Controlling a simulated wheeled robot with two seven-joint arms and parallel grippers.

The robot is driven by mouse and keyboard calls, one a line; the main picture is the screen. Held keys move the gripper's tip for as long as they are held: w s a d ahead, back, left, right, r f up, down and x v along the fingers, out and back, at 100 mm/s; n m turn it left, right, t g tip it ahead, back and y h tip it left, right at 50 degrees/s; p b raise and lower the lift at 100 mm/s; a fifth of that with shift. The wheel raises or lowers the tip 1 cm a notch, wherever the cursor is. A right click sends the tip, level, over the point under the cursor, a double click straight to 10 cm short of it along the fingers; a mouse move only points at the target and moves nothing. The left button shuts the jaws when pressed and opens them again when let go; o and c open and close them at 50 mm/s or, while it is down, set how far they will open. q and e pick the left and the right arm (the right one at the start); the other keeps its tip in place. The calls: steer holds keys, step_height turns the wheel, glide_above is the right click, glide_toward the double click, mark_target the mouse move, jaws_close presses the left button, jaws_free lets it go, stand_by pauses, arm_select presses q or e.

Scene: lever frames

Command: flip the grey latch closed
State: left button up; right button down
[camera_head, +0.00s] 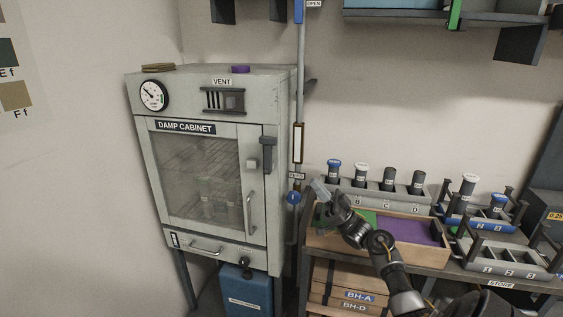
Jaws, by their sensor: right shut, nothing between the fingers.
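The grey latch (268,155) is on the right front edge of the damp cabinet (257,235), beside the door. It has a short crosspiece at the top and an arm hanging down; I cannot tell from here whether it is engaged. The cabinet door (200,180) has a glass pane and appears to sit against its frame. My right gripper (320,188) is shut and empty, to the right of the cabinet and lower than the latch, clear of it. My left gripper is not in view.
A vertical pipe (300,95) with a blue knob (293,197) runs between the cabinet and the bench. A wooden tray (322,241) lies under my right arm. Capped bottles stand in a grey rack (402,202) behind it. A shelf (400,14) overhangs at upper right.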

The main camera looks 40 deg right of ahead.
mark_target(271, 149)
steer(key=shift+w+a+f+p+x, duration=0.3)
steer(key=shift+p+x, duration=0.65)
steer(key=shift+x, duration=1.2)
steer(key=shift+w+a+f+p+x, duration=0.1)
steer(key=shift+w+f+p+x, duration=0.3)
steer(key=shift+p+x, duration=1.15)
steer(key=shift+w+a+f+p+x, duration=0.25)
steer(key=shift+f+p+x, duration=0.1)
steer(key=shift+x, duration=2.35)
steer(key=shift+w+r, duration=0.1)
